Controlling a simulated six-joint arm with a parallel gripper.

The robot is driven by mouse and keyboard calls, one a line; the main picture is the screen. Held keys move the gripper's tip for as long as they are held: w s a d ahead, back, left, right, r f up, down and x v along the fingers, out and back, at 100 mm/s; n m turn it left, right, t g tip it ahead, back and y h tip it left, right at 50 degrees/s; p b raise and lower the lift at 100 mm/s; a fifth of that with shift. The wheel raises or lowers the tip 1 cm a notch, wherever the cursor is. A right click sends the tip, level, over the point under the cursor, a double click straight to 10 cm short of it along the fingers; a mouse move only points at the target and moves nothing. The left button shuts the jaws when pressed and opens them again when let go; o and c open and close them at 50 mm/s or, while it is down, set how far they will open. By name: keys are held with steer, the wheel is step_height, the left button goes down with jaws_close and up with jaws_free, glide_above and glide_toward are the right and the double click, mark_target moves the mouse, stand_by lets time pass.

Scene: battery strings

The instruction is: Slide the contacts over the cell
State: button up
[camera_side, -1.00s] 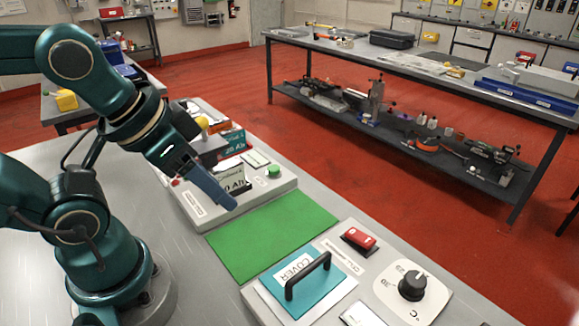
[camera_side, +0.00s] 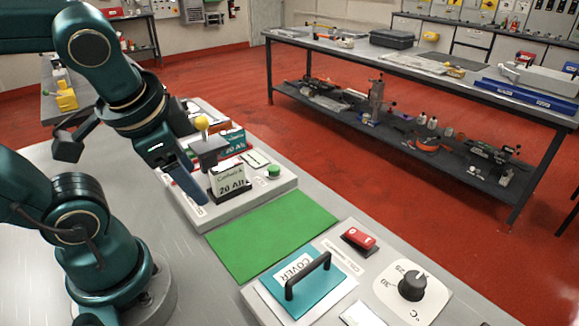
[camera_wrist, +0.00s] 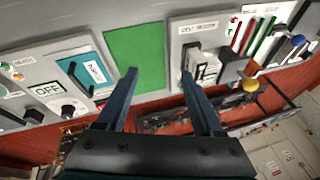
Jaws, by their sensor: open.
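The cell (camera_side: 229,181), a cream-and-black block labelled 20 Ah, stands upright on the grey station beside the green mat. It also shows in the wrist view (camera_wrist: 204,70). The contact slider is a dark block (camera_side: 209,148) with a yellow ball knob (camera_side: 201,123), just behind the cell. The knob also shows in the wrist view (camera_wrist: 250,86). I cannot tell whether the contacts touch the cell. My gripper (camera_wrist: 159,74) is open and empty. In the side view its fingers (camera_side: 192,189) point down, left of the cell and apart from the knob.
A green button (camera_side: 273,171) sits right of the cell. The flat green mat (camera_side: 272,235) is clear. A teal cover with a black handle (camera_side: 308,276), a red switch (camera_side: 359,238) and a black dial (camera_side: 412,285) are at the front. Another teal 20 Ah cell (camera_side: 233,139) stands behind.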

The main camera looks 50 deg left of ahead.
steer(key=w+a+r+m+g+y, duration=0.1)
steer(key=a+m+g+y, duration=0.3)
steer(key=a, duration=0.5)
steer(key=m+g+y, duration=0.4)
steer(key=y, duration=0.5)
glide_above(206, 125)
steer(key=s+d, duration=0.2)
steer(key=d, duration=0.1)
steer(key=w+f+m+y, duration=0.1)
steer(key=f, duration=0.1)
steer(key=w+f+m+y, duration=0.1)
steer(key=w+m, duration=0.1)
steer(key=shift+d+f+t, duration=0.15)
steer(key=shift+f+t, duration=0.15)
steer(key=shift+f, duration=0.1)
steer(key=shift+s+f, duration=0.1)
steer(key=shift+f, duration=0.15)
steer(key=shift+a, duration=0.25)
steer(key=shift+s+a, duration=0.25)
steer(key=shift+a, duration=0.9)
steer(key=shift+s+a, duration=0.25)
steer(key=shift+a, duration=0.85)
jaws_close()
